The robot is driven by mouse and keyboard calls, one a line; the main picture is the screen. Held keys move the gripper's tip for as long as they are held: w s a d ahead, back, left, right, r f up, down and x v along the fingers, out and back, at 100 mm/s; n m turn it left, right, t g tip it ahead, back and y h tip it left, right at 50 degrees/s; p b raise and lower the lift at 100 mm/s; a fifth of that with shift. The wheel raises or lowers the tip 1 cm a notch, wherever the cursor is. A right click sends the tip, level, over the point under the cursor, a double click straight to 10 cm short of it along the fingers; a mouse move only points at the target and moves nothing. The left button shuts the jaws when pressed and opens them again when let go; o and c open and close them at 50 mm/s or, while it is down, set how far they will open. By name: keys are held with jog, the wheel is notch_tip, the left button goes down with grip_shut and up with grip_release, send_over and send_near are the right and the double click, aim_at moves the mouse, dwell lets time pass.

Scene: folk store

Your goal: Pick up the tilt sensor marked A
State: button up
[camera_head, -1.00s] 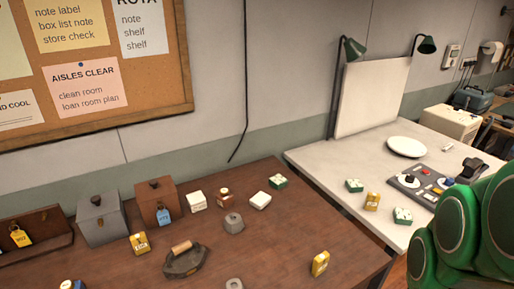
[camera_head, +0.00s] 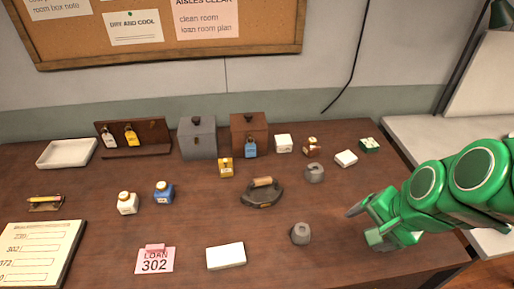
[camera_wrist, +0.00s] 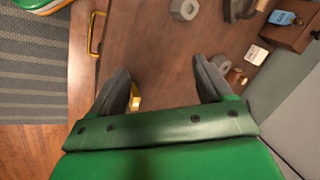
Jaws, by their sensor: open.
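No marking A is legible in any view, so I cannot tell which item is the tilt sensor. A small yellow item (camera_wrist: 136,102) shows in the wrist view, partly hidden by my left finger. Another small yellow block (camera_head: 226,168) stands before the brown box in the head view. A green and white block (camera_head: 369,145) sits at the table's back right corner. My gripper (camera_head: 371,224) is open above the right part of the brown table. In the wrist view, no object is seen held between the fingers (camera_wrist: 162,82).
Grey nuts (camera_head: 300,234) (camera_head: 315,173), an iron-like weight (camera_head: 262,192), a white box (camera_head: 226,256) and small bottles (camera_head: 164,192) stand on the brown table (camera_head: 200,220). A grey box (camera_head: 198,138) and brown box (camera_head: 249,133) stand behind.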

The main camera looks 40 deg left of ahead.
jog(key=w+a+m+y, duration=0.2)
jog(key=a, duration=0.6)
jog(key=w+a+m+y, duration=0.1)
jog(key=w+a, duration=0.1)
jog(key=a, duration=0.5)
jog(key=m+t+y, duration=0.4)
jog(key=m, duration=0.8)
send_over(226, 166)
jog(key=s+d, duration=0.1)
jog(key=d, duration=0.7)
notch_tip(226, 166, down, 5)
jog(key=a+f+m+t, duration=0.1)
jog(key=f+m, duration=0.1)
jog(key=s+a+f+m, duration=0.1)
jog(key=a+f+m, duration=0.1)
jog(key=f+m, duration=0.1)
jog(key=a+f+m+t, duration=0.1)
jog(key=f+m, duration=0.1)
jog(key=shift+s+a+f+t+h, duration=0.15)
jog(key=shift+s+a+t+h, duration=0.15)
jog(key=shift+s, duration=0.1)
jog(key=shift+s+f+m, duration=0.1)
jog(key=shift+f+m, duration=0.55)
jog(key=shift+m, duration=0.15)
jog(key=shift+a+f+t, duration=0.15)
jog(key=shift+f+t, duration=0.1)
jog(key=shift+t, duration=0.05)
jog(key=shift+x, duration=3.1)
jog(key=shift+w+a+f, duration=0.3)
jog(key=shift+w, duration=0.25)
